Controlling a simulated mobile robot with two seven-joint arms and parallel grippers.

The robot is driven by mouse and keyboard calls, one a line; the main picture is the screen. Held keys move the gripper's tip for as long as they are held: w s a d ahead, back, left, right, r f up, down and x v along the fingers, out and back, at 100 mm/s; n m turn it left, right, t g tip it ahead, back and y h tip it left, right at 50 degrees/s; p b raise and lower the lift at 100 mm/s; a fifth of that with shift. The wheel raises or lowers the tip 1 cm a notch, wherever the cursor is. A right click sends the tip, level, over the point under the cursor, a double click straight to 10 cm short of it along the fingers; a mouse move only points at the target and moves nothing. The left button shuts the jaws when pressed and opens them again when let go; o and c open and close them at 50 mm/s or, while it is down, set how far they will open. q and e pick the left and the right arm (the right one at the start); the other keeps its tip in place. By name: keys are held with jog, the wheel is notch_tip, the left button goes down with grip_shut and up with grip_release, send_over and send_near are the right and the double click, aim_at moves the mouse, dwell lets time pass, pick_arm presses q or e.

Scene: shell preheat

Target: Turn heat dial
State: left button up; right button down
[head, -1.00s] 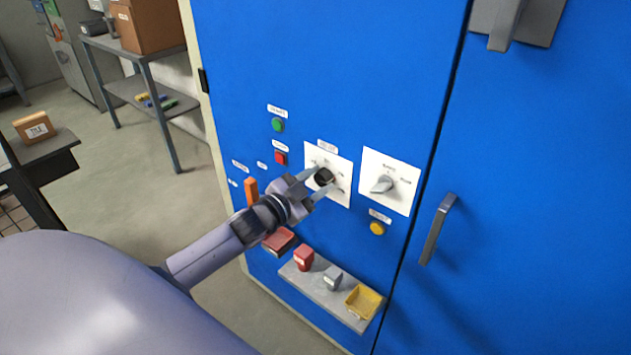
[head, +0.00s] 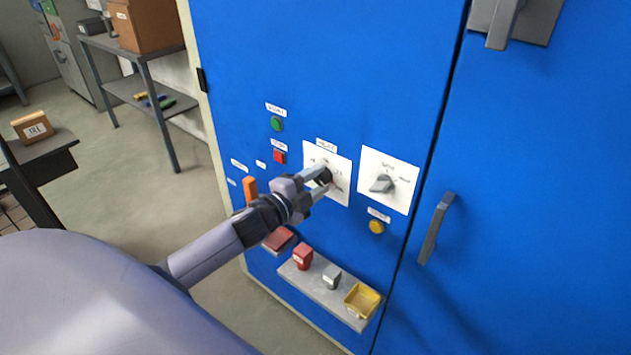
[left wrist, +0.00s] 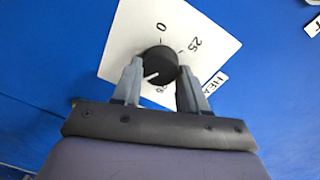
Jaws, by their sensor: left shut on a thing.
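The heat dial (head: 323,177) is a round black knob on a white plate (head: 341,190) on the blue cabinet front. In the left wrist view the dial (left wrist: 159,65) has a white pointer line toward the lower left, and its plate shows 0, 25 and a partly hidden number. My left gripper (head: 323,179) is shut on the dial, one finger on each side; the fingers also show in the left wrist view (left wrist: 158,82). The gripper partly hides the dial and its plate in the head view. My right gripper is not in view.
Green (head: 277,124), red (head: 280,157) and yellow (head: 376,227) buttons and an orange lever (head: 250,190) are nearby. A grey ledge (head: 325,294) with small items juts out below. A door handle (head: 436,228) stands right.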

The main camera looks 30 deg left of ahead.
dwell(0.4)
pick_arm(q)
jog(key=o, duration=1.1)
jog(key=shift+c, duration=0.2)
jog(key=shift+s+a, duration=0.1)
jog(key=shift+s, duration=0.6)
jog(key=shift+s+a+r+b, duration=0.15)
jog(key=shift+s+b, duration=0.05)
jog(key=shift+s, duration=1.2)
jog(key=shift+s+a+r+b, duration=0.1)
jog(key=shift+s+a+b, duration=0.1)
jog(key=shift+s, duration=1.2)
jog(key=s+d+f+n+g, duration=0.6)
jog(key=s+d+f+n, duration=0.7)
jog(key=s+f, duration=0.5)
jog(key=shift+s+d+f+g, duration=0.4)
jog(key=shift+d+f, duration=0.05)
jog(key=shift+d, duration=0.5)
